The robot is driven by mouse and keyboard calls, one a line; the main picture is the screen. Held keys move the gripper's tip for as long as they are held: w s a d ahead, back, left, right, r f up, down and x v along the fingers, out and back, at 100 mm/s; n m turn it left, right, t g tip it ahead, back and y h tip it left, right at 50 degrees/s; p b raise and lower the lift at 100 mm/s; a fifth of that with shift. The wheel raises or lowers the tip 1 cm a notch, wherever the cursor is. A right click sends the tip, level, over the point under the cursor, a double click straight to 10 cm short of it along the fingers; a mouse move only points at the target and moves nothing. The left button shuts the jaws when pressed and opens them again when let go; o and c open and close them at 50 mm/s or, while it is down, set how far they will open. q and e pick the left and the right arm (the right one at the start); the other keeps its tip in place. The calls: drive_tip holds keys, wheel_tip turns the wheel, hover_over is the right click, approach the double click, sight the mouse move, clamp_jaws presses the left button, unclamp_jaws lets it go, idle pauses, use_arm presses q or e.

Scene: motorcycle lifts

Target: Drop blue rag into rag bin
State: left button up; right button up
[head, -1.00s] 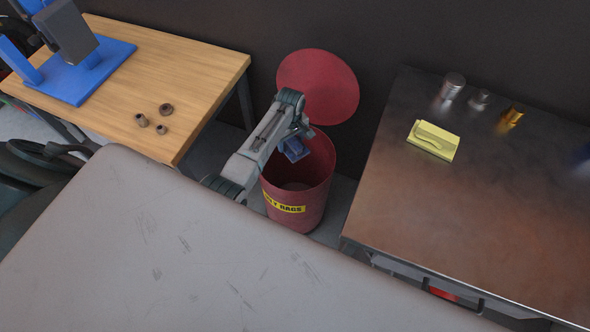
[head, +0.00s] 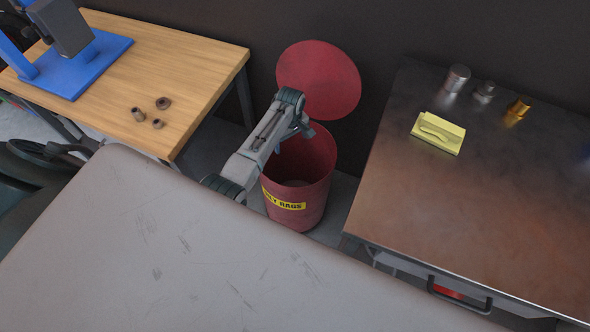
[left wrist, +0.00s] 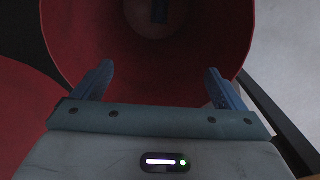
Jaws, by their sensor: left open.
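The red rag bin (head: 318,206) stands on the floor between two tables, with its round red lid (head: 320,78) raised behind it. My left gripper (head: 303,130) is over the bin's mouth. In the left wrist view my left gripper (left wrist: 158,72) has its two fingers wide apart, with nothing between them, above the red bin wall (left wrist: 222,35). A small dark blue piece, apparently the blue rag (left wrist: 160,11), shows deep inside the bin against its pale bottom. The rag does not show in the head view now. My right gripper is out of view.
A wooden table (head: 195,75) with nuts and a blue press stands left of the bin. A dark metal bench (head: 450,215) with a yellow block (head: 438,132) and small cans stands right. A large grey scuffed surface (head: 190,260) fills the foreground.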

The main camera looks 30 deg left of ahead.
use_arm(q)
wheel_tip(320, 180, up, 11)
idle(0.4)
drive_tip(key=shift+f, duration=0.15)
